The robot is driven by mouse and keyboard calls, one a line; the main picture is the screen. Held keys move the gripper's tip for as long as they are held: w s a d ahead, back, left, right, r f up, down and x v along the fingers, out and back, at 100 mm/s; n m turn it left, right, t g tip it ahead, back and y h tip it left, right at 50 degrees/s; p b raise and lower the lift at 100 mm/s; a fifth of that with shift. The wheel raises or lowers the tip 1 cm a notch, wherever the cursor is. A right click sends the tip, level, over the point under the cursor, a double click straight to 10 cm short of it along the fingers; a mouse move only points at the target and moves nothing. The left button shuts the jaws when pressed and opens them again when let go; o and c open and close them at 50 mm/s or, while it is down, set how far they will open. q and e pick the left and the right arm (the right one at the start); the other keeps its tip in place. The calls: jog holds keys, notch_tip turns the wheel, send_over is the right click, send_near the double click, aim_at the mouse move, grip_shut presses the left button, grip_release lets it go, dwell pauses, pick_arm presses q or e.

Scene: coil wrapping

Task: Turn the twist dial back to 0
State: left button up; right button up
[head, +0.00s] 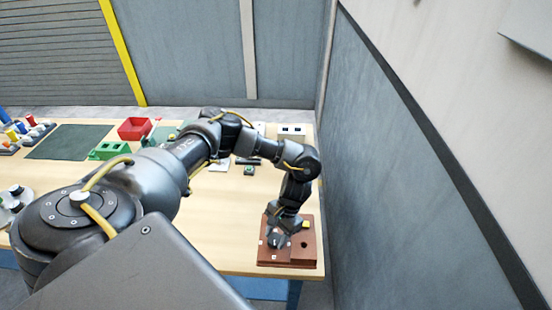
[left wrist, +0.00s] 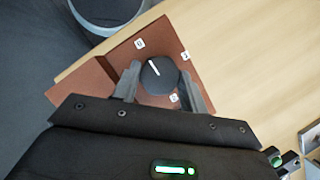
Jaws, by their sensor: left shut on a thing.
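The twist dial (left wrist: 160,78) is a round black knob with a white pointer line, on a brown board (left wrist: 192,98). In the left wrist view the pointer aims up and left, roughly toward a small white label (left wrist: 139,44) that looks like 0. Two more labels sit right of and below the knob. My left gripper (left wrist: 160,70) is shut on the dial, one finger on each side. In the head view my left gripper (head: 279,238) reaches down onto the brown board (head: 290,262) and hides the dial. My right gripper is not in view.
The board lies at the right front of the wooden table (head: 225,235), close to its edge. A red bin (head: 134,129), a green block (head: 109,150) and a dark green mat (head: 68,142) stand farther back. A grey wall (head: 400,200) rises on the right.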

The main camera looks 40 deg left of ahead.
pick_arm(q)
jog(key=o, duration=1)
jog(key=shift+c, duration=0.2)
jog(key=b+v, duration=0.2)
jog(key=v, duration=0.8)
jog(key=shift+w+r, duration=0.2)
jog(key=shift+r, duration=0.1)
jog(key=shift+a, duration=0.1)
